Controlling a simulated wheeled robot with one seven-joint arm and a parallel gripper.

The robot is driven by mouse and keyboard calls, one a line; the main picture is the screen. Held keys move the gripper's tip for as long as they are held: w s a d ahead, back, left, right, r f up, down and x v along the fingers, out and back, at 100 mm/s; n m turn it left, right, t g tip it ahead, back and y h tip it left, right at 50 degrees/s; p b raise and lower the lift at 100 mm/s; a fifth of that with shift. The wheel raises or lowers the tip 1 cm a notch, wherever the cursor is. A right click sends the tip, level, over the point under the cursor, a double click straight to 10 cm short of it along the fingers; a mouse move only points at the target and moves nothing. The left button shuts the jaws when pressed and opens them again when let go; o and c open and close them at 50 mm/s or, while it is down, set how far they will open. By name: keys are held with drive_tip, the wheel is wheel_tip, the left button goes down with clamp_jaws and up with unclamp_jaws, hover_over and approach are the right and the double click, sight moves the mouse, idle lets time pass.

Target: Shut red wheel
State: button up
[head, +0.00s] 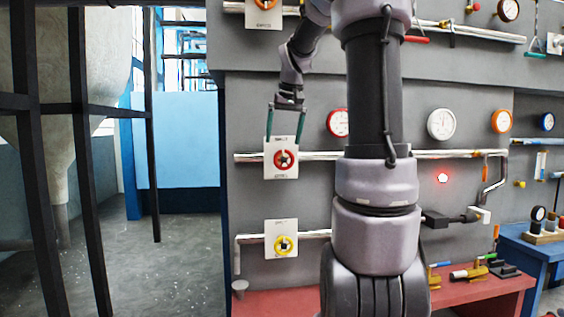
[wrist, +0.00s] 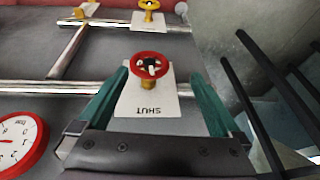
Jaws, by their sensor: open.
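The red wheel (head: 284,160) sits on a white plate (head: 270,174) on the grey wall, over a horizontal silver pipe. My gripper (head: 283,142) comes down from above with its two green fingers spread apart and nothing between them that it holds. In the wrist view the red wheel (wrist: 148,66) is just beyond and between the open fingertips (wrist: 159,72), on a brass stem. The word SHUT shows upside down on the plate there. I cannot tell whether a finger touches the plate.
A yellow wheel (head: 284,245) on a white plate is below, and an orange wheel (head: 264,3) is at the top. A red-rimmed gauge (head: 338,122) is right of the red wheel. Black posts (head: 85,150) and a hopper (head: 60,70) stand at left.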

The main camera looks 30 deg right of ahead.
sight(285, 159)
drive_tip(key=shift+h, duration=0.3)
drive_tip(key=x, duration=0.3)
drive_tip(key=d+x, duration=0.1)
drive_tip(key=x, duration=0.5)
drive_tip(key=shift+w+d+f, duration=0.15)
drive_tip(key=shift+w+d, duration=0.05)
drive_tip(key=c, duration=1.1)
drive_tip(key=shift+t+y, duration=0.4)
drive_tip(key=shift+y, duration=0.3)
drive_tip(key=shift+m, duration=0.3)
